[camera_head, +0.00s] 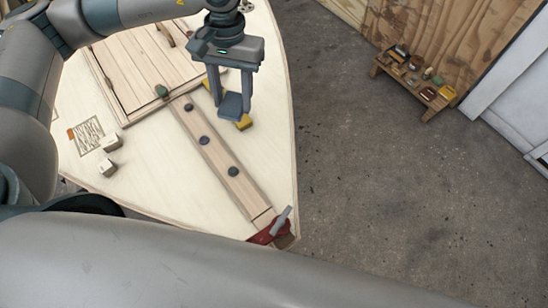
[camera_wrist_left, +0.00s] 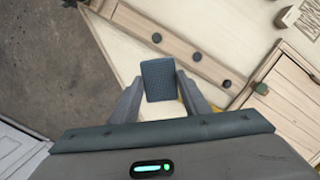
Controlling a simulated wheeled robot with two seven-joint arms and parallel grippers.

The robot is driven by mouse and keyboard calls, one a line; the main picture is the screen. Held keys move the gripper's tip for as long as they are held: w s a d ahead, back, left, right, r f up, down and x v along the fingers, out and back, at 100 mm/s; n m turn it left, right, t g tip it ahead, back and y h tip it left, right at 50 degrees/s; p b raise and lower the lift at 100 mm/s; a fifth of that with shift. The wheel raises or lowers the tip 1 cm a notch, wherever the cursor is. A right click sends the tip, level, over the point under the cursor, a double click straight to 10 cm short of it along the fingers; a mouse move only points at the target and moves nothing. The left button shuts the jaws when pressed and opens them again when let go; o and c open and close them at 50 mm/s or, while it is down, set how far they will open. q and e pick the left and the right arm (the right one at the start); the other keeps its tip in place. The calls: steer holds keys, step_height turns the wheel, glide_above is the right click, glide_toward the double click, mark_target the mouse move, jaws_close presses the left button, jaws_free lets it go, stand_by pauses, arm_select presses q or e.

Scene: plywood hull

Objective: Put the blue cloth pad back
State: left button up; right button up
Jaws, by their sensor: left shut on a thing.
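The blue cloth pad (camera_head: 231,105) hangs between the fingertips of my left gripper (camera_head: 231,92), above the pale plywood deck near its right edge. In the left wrist view the blue pad (camera_wrist_left: 158,79) shows as a dark blue, woven-looking rectangle. The fingers of my left gripper (camera_wrist_left: 157,92) press on both its sides. Whether the pad touches anything below cannot be told. A yellow block (camera_head: 244,122) lies on the deck just below and right of the pad, partly hidden by it. My right gripper is not in view.
A wooden strip with dark round knobs (camera_head: 204,141) runs along the plywood deck (camera_head: 165,165). A red clamp (camera_head: 266,233) sits at the tip. A low bench (camera_head: 415,85) stands across clear floor.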

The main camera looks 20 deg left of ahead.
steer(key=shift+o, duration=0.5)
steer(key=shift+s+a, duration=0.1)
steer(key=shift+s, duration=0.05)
arm_select(q)
steer(key=shift+s, duration=0.1)
steer(key=shift+s+d+f+n, duration=0.25)
steer(key=shift+d+f+n, duration=0.1)
steer(key=shift+f+n, duration=0.05)
steer(key=s+d+f+n+t+h, duration=0.1)
steer(key=s+d+f+n, duration=0.2)
steer(key=n, duration=0.6)
steer(key=s+d+f+n+t, duration=0.1)
steer(key=s+d+f+n, duration=0.2)
steer(key=s+d+n, duration=0.5)
steer(key=shift+s+d+f+n+h, duration=0.15)
steer(key=shift+s+d+n+h, duration=0.2)
steer(key=shift+d+n, duration=0.65)
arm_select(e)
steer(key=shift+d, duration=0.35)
arm_select(q)
steer(key=shift+w+d, duration=0.15)
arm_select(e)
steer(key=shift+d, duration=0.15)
